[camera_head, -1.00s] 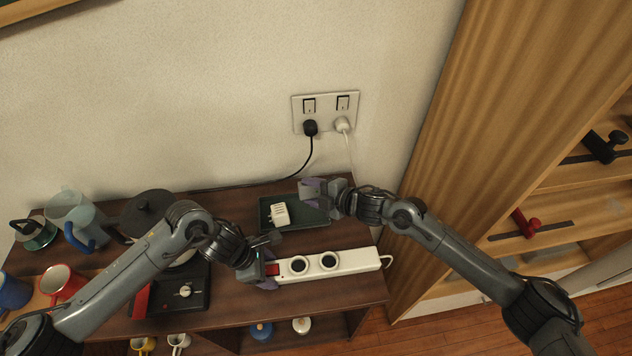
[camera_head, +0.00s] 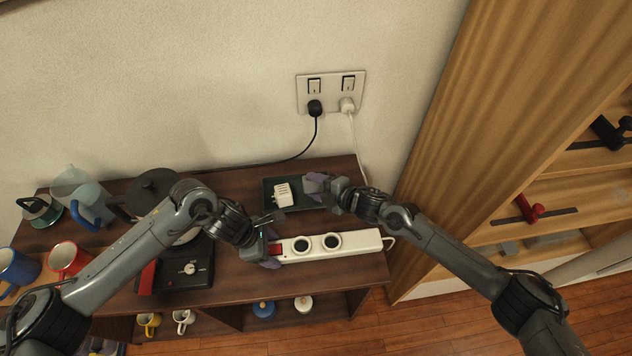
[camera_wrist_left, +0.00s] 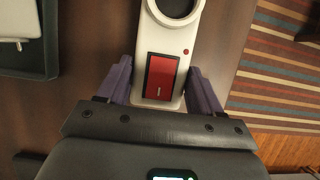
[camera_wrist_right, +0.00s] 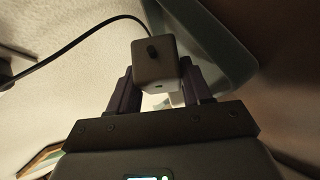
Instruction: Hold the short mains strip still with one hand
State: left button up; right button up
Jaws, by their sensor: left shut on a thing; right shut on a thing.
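The short white mains strip (camera_head: 345,240) lies on the dark wooden top. It has two round dark sockets and a red switch. My left gripper (camera_head: 272,250) is shut on its left end. In the left wrist view the fingers sit on both sides of the strip (camera_wrist_left: 175,45), beside the red switch (camera_wrist_left: 160,77). My right gripper (camera_head: 318,185) is at the right end of the green tray, shut on a small pale block (camera_wrist_right: 154,62) with a dark pin, seen in the right wrist view. In the head view the fingers hide that block.
A white ribbed adapter (camera_head: 284,196) sits in the green tray (camera_head: 268,184). A wall plate (camera_head: 331,92) holds a black plug (camera_head: 314,108) and a white plug (camera_head: 347,105), both with cables. A black hob (camera_head: 188,272), mugs and jugs stand left.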

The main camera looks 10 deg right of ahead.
jog(key=shift+f, duration=0.1)
jog(key=o, duration=1.2)
jog(key=shift+f, duration=0.15)
jog(key=shift+s+f, duration=0.1)
jog(key=shift+f, duration=0.05)
